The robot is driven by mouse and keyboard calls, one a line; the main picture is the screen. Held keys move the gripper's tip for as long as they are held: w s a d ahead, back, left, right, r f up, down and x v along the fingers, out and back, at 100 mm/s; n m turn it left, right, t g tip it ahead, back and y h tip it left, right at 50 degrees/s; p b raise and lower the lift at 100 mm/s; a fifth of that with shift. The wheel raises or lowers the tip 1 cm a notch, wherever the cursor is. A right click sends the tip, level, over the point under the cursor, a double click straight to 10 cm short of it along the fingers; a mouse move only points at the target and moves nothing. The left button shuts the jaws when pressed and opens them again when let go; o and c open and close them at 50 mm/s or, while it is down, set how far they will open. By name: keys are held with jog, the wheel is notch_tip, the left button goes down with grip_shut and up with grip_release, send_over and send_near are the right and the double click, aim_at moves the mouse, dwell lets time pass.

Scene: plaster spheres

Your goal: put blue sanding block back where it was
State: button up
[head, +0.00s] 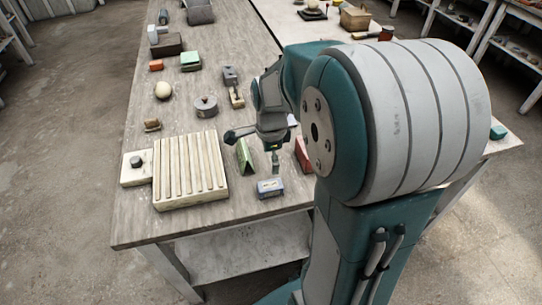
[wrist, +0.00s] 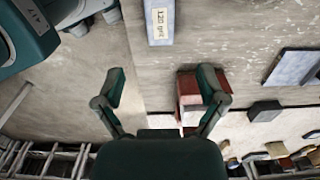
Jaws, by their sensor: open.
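The blue sanding block (head: 270,187) lies on the table near its front edge, with a pale label on its top. In the wrist view it is the blue-grey block (wrist: 160,30) at the top edge, its label reading like "120 grit", partly cut off by the frame. My gripper (wrist: 162,90) is open, and nothing shows held between its fingers. In the wrist view the block lies beyond the fingertips, apart from them. In the head view my wrist and gripper are above the table just behind the block; the fingers are hard to make out there.
A green wedge (head: 244,158) and a red block (head: 303,154) stand on either side behind the sanding block. A cream slatted board (head: 190,185) lies to the left. A pale ball (head: 163,90), a grey ring (head: 205,106) and several blocks stand farther back.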

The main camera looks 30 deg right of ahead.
jog(key=s+a+r+n+t, duration=0.5)
jog(key=s+a+r+n, duration=0.6)
jog(key=n, duration=1)
jog(key=shift+s+r+t, duration=0.3)
jog(key=shift+s+r, duration=0.15)
jog(key=shift+s, duration=0.35)
jog(key=c, duration=0.5)
jog(key=shift+o, duration=0.2)
jog(key=shift+w, duration=0.1)
jog(key=shift+a, duration=0.1)
